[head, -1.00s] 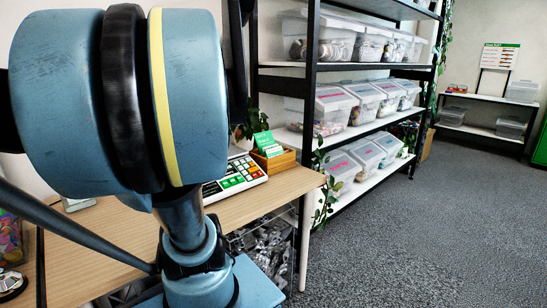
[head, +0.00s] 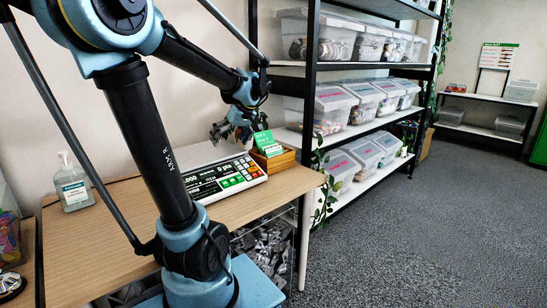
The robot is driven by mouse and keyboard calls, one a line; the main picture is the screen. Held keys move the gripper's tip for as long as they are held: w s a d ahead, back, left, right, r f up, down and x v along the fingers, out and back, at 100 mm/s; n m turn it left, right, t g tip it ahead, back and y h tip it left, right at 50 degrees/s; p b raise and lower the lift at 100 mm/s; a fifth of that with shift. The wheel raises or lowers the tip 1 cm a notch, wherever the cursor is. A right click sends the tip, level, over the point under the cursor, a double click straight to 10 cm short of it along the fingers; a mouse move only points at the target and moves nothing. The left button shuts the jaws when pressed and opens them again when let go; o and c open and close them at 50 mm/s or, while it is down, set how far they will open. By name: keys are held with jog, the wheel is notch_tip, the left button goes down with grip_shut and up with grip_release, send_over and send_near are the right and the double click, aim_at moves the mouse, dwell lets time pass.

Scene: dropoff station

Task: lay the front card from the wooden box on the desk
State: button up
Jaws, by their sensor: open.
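The wooden box (head: 273,161) stands near the right end of the wooden desk (head: 92,244), holding green cards (head: 268,143) that lean up out of it. The cards' faces show pale print too small to read. My gripper (head: 231,134) is at the left of the cards, above the back of the scale and close to the box. Its fingers are open, and I see nothing between them. Whether a fingertip touches a card cannot be told from this view.
A scale with a display and coloured keys (head: 228,181) sits just left of the box. A sanitizer bottle (head: 73,184) stands at the desk's back left. A shelf rack with clear bins (head: 333,108) rises behind and right. Bare desk lies in front of the scale.

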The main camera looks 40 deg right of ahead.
jog(key=s+d+r+t, duration=0.2)
jog(key=s+d, duration=0.1)
jog(key=d, duration=1)
jog(key=t+h, duration=0.1)
jog(key=h, duration=0.1)
send_near(274, 149)
jog(key=shift+x, duration=4.35)
jog(key=c, duration=0.6)
